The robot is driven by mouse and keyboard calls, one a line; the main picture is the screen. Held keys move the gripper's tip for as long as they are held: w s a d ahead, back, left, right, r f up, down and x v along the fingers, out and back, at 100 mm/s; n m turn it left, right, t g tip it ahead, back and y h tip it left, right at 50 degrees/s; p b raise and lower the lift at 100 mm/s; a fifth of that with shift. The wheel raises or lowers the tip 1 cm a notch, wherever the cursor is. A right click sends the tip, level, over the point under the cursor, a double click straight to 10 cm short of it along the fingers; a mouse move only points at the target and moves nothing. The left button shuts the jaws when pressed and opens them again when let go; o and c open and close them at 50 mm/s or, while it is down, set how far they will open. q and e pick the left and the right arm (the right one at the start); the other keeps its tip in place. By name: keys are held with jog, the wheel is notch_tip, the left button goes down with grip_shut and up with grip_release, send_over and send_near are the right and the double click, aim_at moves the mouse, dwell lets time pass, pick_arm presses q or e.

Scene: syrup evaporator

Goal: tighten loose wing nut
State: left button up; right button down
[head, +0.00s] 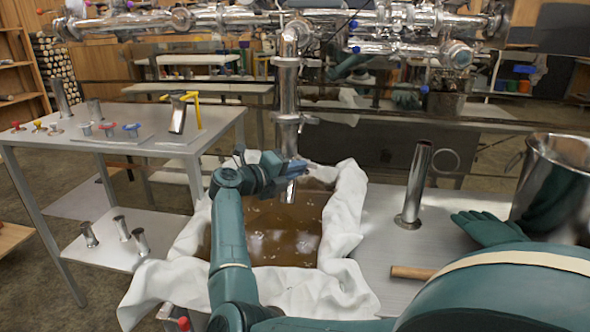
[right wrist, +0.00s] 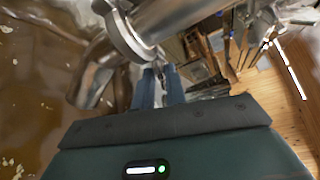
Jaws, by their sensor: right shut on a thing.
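A shiny steel vertical pipe (head: 287,90) hangs down over a basin of brown liquid, with clamped joints along it. My right gripper (head: 293,167) is at the pipe's lower part, just above its open end. In the right wrist view its two blue fingers (right wrist: 161,86) are close together beside a round steel clamp flange (right wrist: 122,32), shut on a small part. That part is mostly hidden between the fingers; I take it for the loose wing nut, but its shape cannot be made out. My left gripper is not in view.
White cloth (head: 345,205) drapes the basin of brown liquid (head: 265,232). At right are a standing steel tube (head: 415,185), a teal glove (head: 488,229) and a steel pot (head: 555,185). A metal table (head: 70,148) with small valves and a yellow-handled steel item stands at left.

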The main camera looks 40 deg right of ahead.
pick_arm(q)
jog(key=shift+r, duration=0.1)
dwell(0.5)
pick_arm(e)
jog(key=c, duration=1.4)
grip_release()
jog(key=shift+c, duration=0.2)
